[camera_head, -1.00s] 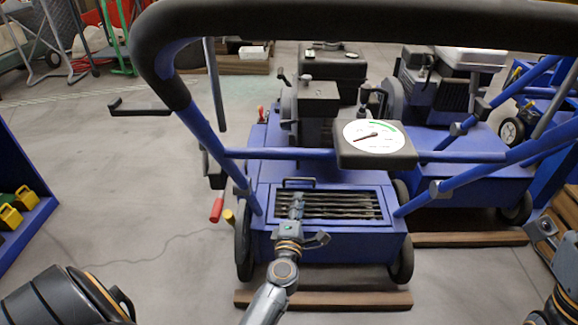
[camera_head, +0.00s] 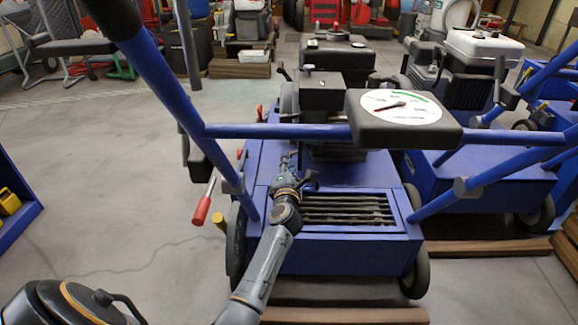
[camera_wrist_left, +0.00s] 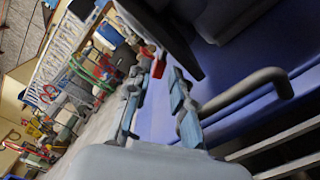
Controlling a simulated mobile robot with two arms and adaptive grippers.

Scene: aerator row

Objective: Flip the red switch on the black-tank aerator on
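The near aerator has a blue frame (camera_head: 345,258), a dark engine and a black tank (camera_head: 335,56) at its back. My left gripper (camera_head: 289,158) is above its deck, by the grille's left end and in front of the engine. In the left wrist view the gripper (camera_wrist_left: 157,85) has its two blue-padded fingers apart with nothing between them. A small red part (camera_wrist_left: 158,67) shows just beyond the fingertips there; I cannot tell for sure that it is the red switch. In the head view a small red part (camera_head: 259,113) shows at the deck's left edge. My right gripper is out of view.
A round gauge (camera_head: 400,107) on the blue handle bars stands over the deck, right of my left arm. A red-gripped lever (camera_head: 203,207) sticks out at left. A white-tank aerator (camera_head: 482,45) stands close on the right.

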